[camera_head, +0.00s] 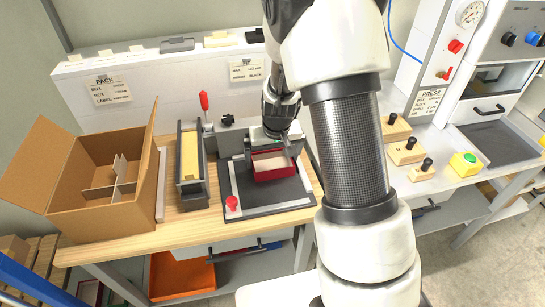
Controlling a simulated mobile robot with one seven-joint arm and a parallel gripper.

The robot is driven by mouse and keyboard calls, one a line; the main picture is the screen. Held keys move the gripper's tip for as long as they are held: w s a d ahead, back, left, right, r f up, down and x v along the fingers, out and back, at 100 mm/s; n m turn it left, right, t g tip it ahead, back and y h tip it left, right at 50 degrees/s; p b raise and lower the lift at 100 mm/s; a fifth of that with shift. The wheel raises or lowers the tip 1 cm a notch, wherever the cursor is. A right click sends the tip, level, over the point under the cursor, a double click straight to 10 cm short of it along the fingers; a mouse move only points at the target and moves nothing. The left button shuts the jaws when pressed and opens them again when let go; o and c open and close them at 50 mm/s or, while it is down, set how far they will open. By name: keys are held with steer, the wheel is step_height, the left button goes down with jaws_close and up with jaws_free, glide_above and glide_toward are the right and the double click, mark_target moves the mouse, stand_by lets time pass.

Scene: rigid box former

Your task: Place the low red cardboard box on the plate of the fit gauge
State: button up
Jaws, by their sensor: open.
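The low red cardboard box (274,175) has a pale, open inside and sits on the dark plate of the fit gauge (268,197), toward its back edge. The gauge stands on the wooden bench and has a red knob at its front left. My gripper (277,145) is directly above and behind the box, pointing down, with its jaws open. Its fingertips are small and partly hidden, so I cannot tell whether they touch the box. My arm hides the area right of the plate.
A large open cardboard carton (105,185) with dividers stands at the left of the bench. A fixture with a yellow strip (190,157) stands between carton and gauge. Wooden blocks with black knobs (407,151) and a green button (466,163) are at right.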

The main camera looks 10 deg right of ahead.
steer(key=s+r+t+p, duration=0.1)
steer(key=s+r, duration=0.6)
steer(key=r, duration=0.5)
steer(key=s+r, duration=0.7)
steer(key=r, duration=0.5)
steer(key=s+r+t, duration=0.1)
steer(key=s+r, duration=0.3)
steer(key=s, duration=0.7)
